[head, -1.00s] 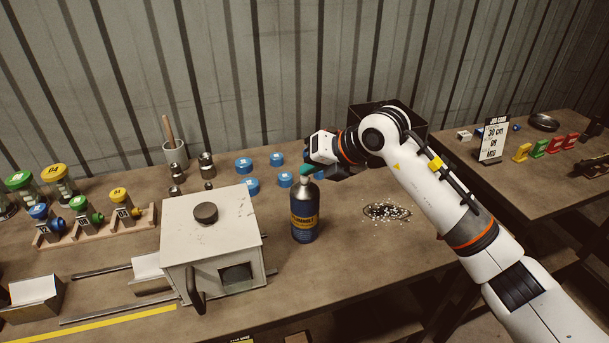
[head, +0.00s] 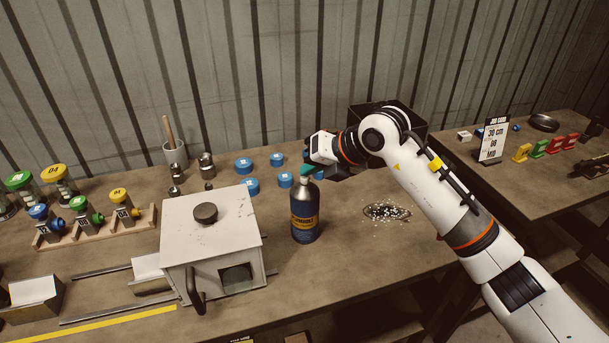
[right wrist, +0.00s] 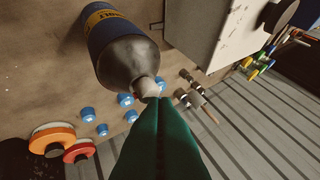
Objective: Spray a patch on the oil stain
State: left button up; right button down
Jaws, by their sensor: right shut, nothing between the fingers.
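A dark bottle with a yellow label band and a pale nozzle (head: 305,212) stands upright on the bench; it also shows in the right wrist view (right wrist: 125,58). My right gripper (head: 306,169), with green fingers, is at the nozzle on top of the bottle. In the right wrist view its closed fingertips (right wrist: 158,103) meet at the nozzle, with nothing between them; I cannot tell whether they touch it. The oil stain (head: 387,213) is a dark patch with white specks on the bench, right of the bottle. My left gripper is not in view.
A white box-shaped machine (head: 212,240) with a black knob stands just left of the bottle. Blue caps (head: 244,166) and metal fittings (head: 206,163) lie behind it. A dark open bin (head: 388,113) is behind my right arm. A job card (head: 494,140) stands on the right bench.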

jog(key=shift+f, duration=0.1)
dwell(0.4)
jog(key=shift+f+b, duration=0.4)
jog(key=shift+b, duration=0.05)
jog(key=shift+r, duration=0.4)
notch_tip(320, 180, up, 6)
jog(key=p, duration=0.3)
jog(key=shift+p, duration=0.4)
dwell(0.7)
